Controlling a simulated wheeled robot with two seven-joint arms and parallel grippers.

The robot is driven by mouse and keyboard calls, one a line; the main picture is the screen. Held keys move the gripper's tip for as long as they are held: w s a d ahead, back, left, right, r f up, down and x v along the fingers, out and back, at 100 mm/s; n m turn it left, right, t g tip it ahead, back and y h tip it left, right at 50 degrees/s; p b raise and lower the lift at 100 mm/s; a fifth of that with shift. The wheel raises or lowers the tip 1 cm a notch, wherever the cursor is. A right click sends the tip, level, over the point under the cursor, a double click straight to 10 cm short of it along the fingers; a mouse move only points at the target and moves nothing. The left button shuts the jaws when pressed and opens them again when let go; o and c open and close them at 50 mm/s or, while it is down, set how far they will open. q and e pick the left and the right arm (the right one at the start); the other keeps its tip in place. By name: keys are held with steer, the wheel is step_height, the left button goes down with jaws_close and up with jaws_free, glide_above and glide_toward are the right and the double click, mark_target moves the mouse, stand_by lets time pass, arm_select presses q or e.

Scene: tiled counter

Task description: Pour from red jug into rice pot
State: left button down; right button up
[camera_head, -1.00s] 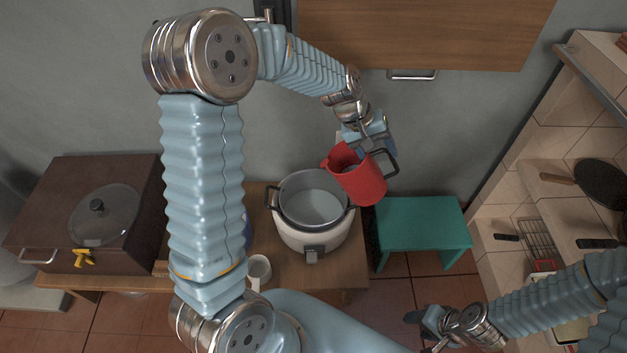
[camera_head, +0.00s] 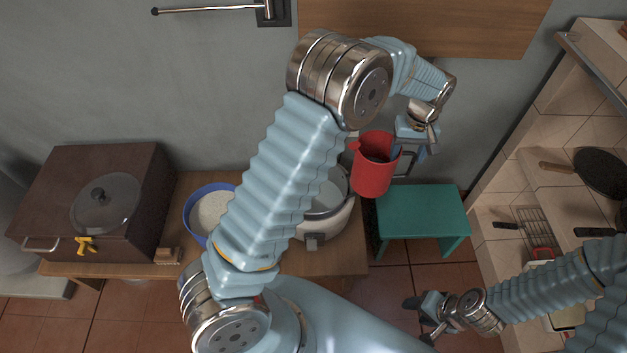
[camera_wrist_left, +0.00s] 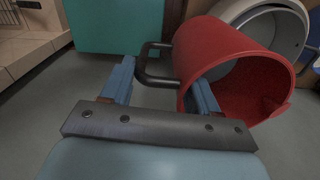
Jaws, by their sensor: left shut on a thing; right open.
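The red jug (camera_head: 373,172) is held in the air by my left gripper (camera_head: 407,160), at the right of the rice pot, and stands nearly upright in the head view. In the left wrist view the jug (camera_wrist_left: 225,55) has its black handle (camera_wrist_left: 150,65) between the blue fingers (camera_wrist_left: 160,95). The rice pot (camera_head: 336,222) stands on the low wooden table, its grey inner bowl open. My left arm hides its left part. The pot also shows at the upper right of the wrist view (camera_wrist_left: 305,35). My right gripper (camera_head: 425,318) is open and empty at the lower right.
A blue-rimmed bowl of white grains (camera_head: 207,211) and a brown box with a glass lid (camera_head: 100,200) stand at the left. A teal stool (camera_head: 425,215) is right of the table (camera_head: 345,262). The tiled counter (camera_head: 520,185) with a black pan (camera_head: 600,172) is at the right.

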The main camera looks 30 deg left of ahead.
arm_select(q)
steer(key=shift+r, duration=0.1)
steer(key=shift+r, duration=2.5)
steer(key=shift+s, duration=0.1)
